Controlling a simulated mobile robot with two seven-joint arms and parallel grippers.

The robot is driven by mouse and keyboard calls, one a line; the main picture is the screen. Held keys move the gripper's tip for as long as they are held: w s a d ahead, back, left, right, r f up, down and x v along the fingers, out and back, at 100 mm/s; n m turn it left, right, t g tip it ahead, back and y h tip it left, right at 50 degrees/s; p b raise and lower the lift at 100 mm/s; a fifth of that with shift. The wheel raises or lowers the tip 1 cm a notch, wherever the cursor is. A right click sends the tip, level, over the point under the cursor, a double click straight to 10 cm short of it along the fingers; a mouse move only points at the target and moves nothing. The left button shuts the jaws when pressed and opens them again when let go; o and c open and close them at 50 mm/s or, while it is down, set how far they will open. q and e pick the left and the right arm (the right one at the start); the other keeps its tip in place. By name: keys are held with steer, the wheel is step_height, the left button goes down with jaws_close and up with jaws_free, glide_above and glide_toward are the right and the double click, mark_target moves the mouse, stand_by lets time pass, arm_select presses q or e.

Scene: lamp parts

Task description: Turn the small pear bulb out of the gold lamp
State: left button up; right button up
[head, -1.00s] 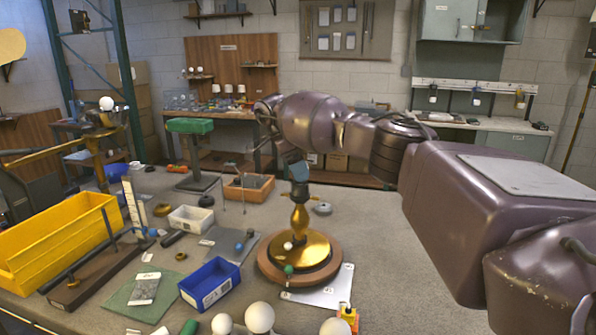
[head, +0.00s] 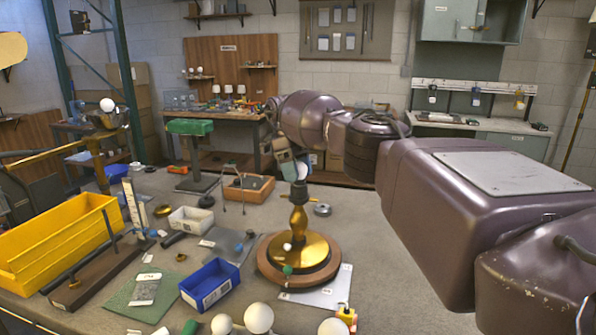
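The gold lamp (head: 299,220) stands upright on a round wooden base in the middle of the bench, with a dark socket at its top. A white bulb (head: 303,171) shows at the top of the lamp, just above the socket; its lower end is partly hidden, so I cannot tell whether it is seated. My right gripper (head: 291,174) is at the bulb's left side, tilted, reaching in from behind the lamp. Its fingertips are too small and overlapped to tell whether they touch or grip the bulb. My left gripper is not in view.
A blue bin (head: 210,284) and a white bin (head: 191,220) stand left of the lamp, with a large yellow bin (head: 62,245) farther left. An orange-brown tray (head: 248,188) is behind. Round white bulbs (head: 259,318) are at the front edge. The bench right of the lamp is mostly clear.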

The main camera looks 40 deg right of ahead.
steer(key=c, duration=0.6)
steer(key=shift+n+h, duration=0.5)
steer(key=shift+n, duration=0.6)
steer(key=n+h, duration=0.1)
steer(key=n, duration=0.1)
steer(key=shift+s+n+t, duration=0.1)
steer(key=shift+n+t, duration=0.2)
steer(key=shift+n+h, duration=0.3)
steer(key=shift+n, duration=0.8)
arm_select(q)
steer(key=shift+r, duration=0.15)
arm_select(e)
steer(key=shift+r+t, duration=0.1)
steer(key=shift+t, duration=0.2)
steer(key=n+p, duration=0.1)
steer(key=n, duration=0.1)
steer(key=shift+r+n+t+h, duration=0.1)
steer(key=shift+n+t+h, duration=0.3)
steer(key=n+t, duration=0.1)
steer(key=n, duration=0.1)
steer(key=shift+s+n+h+p, duration=0.1)
steer(key=shift+n+h+p, duration=0.2)
steer(key=shift+n+p, duration=0.1)
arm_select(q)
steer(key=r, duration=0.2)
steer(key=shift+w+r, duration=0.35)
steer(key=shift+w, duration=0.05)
arm_select(e)
steer(key=shift+n, duration=0.6)
steer(key=shift+c, duration=0.2)
